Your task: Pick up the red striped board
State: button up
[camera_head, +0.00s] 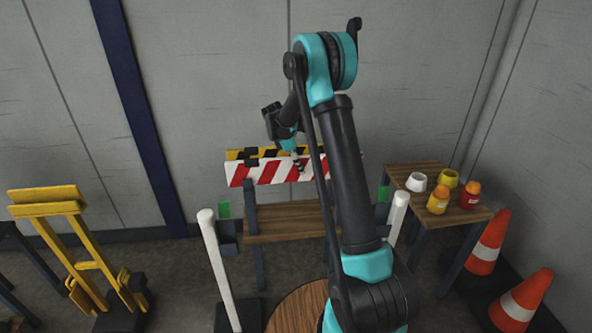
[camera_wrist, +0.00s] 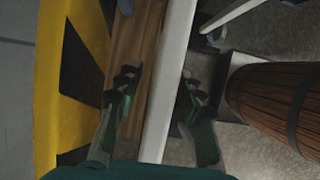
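The red and white striped board (camera_head: 262,172) stands on edge at the back of the scene, in front of a yellow and black striped board (camera_head: 240,155). In the wrist view the striped board shows from above as a white top edge (camera_wrist: 168,75), and its stripes are hidden there. My gripper (camera_head: 298,163) is at the board's top edge, right of its middle. In the wrist view my gripper (camera_wrist: 160,88) is open, with one finger on each side of the white edge. A gap shows on the left side. My arm hides the board's right part.
A wooden bench (camera_head: 285,222) stands below the board, between two white posts (camera_head: 218,262). A round wooden top (camera_head: 297,308) stands in front. A side table (camera_head: 410,172) with jars and two orange cones (camera_head: 490,243) are right. A yellow barrier (camera_head: 85,250) is left.

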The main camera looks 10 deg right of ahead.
grip_shut()
dwell(0.4)
notch_tip(320, 180, up, 20)
dwell(0.5)
